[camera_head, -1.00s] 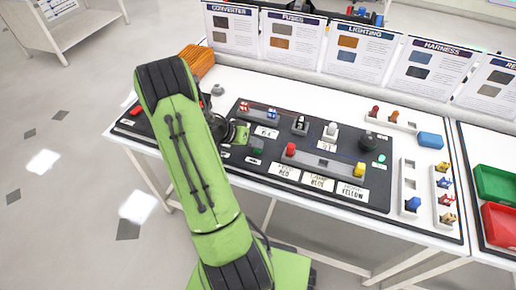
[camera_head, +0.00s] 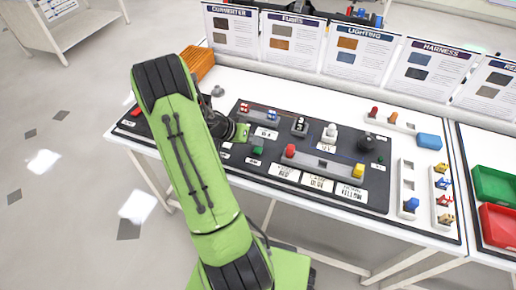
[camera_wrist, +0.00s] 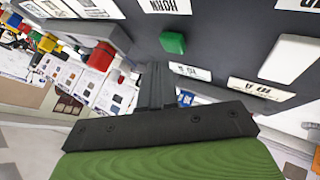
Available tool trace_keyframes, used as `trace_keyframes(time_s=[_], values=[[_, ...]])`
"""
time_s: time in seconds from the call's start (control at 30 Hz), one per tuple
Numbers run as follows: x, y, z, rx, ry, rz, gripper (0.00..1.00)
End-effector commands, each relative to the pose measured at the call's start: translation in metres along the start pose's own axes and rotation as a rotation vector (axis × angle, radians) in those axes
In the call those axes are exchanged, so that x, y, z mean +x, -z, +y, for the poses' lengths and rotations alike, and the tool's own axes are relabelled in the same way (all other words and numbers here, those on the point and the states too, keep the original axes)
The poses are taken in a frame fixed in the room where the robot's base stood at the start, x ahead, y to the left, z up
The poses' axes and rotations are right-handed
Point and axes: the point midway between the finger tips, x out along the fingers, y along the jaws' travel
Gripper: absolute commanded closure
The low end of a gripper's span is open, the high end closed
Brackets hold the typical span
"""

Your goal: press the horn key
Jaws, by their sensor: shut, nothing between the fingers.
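The horn key is a small green block on the dark panel (camera_head: 225,173), seen as the green key (camera_head: 258,150) just right of my wrist in the head view. In the wrist view, the green key (camera_wrist: 172,42) sits near the HORN label (camera_wrist: 165,5), beyond my fingertips. My gripper (camera_wrist: 157,68) is shut and empty, its fingers pointing toward the panel. A gap shows between fingertips and key in that picture; the exact height over the panel is unclear. In the head view my arm hides the panel's left part.
A white switch (camera_head: 329,133) and black knob (camera_head: 368,138) are behind. A small dark green lamp (camera_head: 380,160) is at the panel's right.

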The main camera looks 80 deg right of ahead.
Motion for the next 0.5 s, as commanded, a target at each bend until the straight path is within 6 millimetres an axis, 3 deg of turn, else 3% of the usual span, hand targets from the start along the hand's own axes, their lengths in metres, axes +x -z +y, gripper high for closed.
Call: trace_keyframes(time_s=[0.5], values=[[-0.035, 0.025, 0.025, 0.0, 0.0, 0.001, 1.0]])
